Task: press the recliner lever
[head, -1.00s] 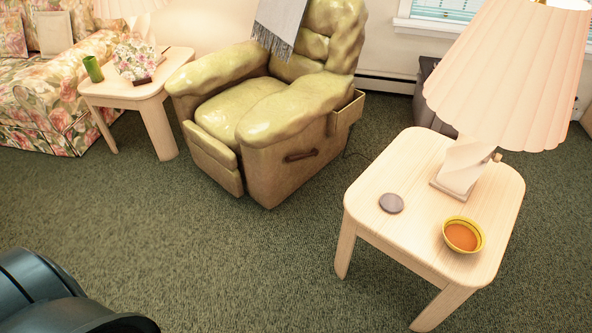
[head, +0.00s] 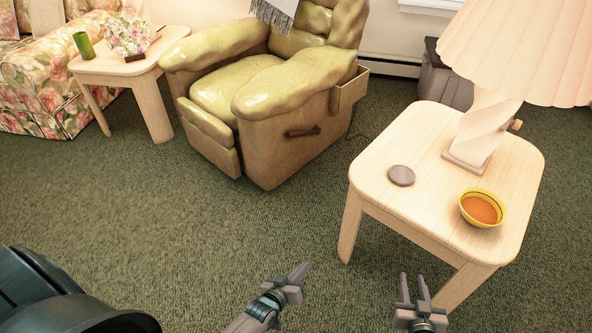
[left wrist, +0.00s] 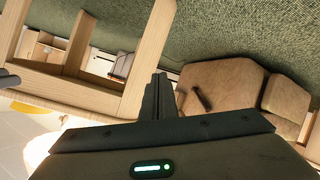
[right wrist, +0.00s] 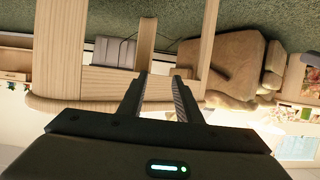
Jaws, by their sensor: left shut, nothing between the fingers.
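The green-yellow recliner (head: 285,113) stands at the back middle of the head view, its footrest panel down. Its dark brown lever (head: 303,132) lies about level on the side panel facing me. The lever also shows in the left wrist view (left wrist: 201,97), where the recliner appears upside down. My left gripper (head: 302,270) is shut and empty, low in the head view, well short of the recliner. My right gripper (head: 413,280) is open and empty, beside the near leg of the side table. The recliner also shows in the right wrist view (right wrist: 222,60).
A wooden side table (head: 400,140) stands at right with a lamp (head: 480,125), a grey disc (head: 401,175) and a yellow bowl (head: 482,208). Another wooden table (head: 120,70) and a floral sofa (head: 40,85) are at left. Carpet (head: 200,230) between me and the recliner is clear.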

